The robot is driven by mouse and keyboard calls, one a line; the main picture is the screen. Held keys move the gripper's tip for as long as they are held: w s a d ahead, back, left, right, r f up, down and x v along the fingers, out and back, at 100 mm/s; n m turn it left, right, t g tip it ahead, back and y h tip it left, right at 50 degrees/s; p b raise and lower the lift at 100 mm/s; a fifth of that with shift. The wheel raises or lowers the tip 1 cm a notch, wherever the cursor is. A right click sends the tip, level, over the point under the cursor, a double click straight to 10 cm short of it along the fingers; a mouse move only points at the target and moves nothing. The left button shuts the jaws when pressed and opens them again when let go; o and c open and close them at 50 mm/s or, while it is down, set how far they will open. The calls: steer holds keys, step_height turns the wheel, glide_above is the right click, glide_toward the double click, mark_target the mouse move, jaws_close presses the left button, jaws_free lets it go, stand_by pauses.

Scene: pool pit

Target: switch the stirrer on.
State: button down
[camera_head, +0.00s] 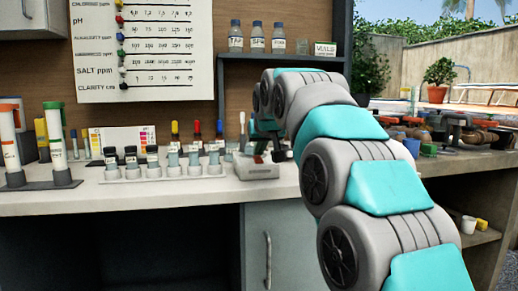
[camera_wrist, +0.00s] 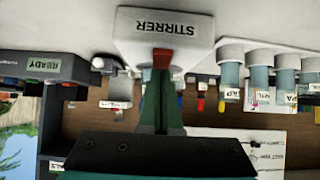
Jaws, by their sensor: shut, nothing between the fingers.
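The stirrer (camera_head: 256,171) is a low pale box on the counter, below the far end of my arm in the head view. In the wrist view, which is upside down, the stirrer (camera_wrist: 130,38) shows its front with the label STIRRER. A small red-orange part (camera_wrist: 162,58), which looks like its switch, sits beside the label, right at my fingertips. My gripper (camera_wrist: 160,76) is shut and empty, its green fingers together and pointing at this part. I cannot tell whether they touch it.
A rack of vials (camera_head: 160,172) stands just left of the stirrer, with several coloured-cap droppers (camera_head: 196,130) behind it. White tubes (camera_head: 58,150) stand at far left. A dark box labelled READY (camera_wrist: 44,66) shows in the wrist view. Bottles (camera_head: 257,38) stand on a shelf above.

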steer(key=shift+w+f, duration=0.2)
steer(key=shift+f, duration=0.1)
steer(key=shift+w+a, duration=0.1)
steer(key=shift+w+a+r+p, duration=0.2)
steer(key=shift+w+p, duration=0.45)
steer(key=shift+r, duration=0.1)
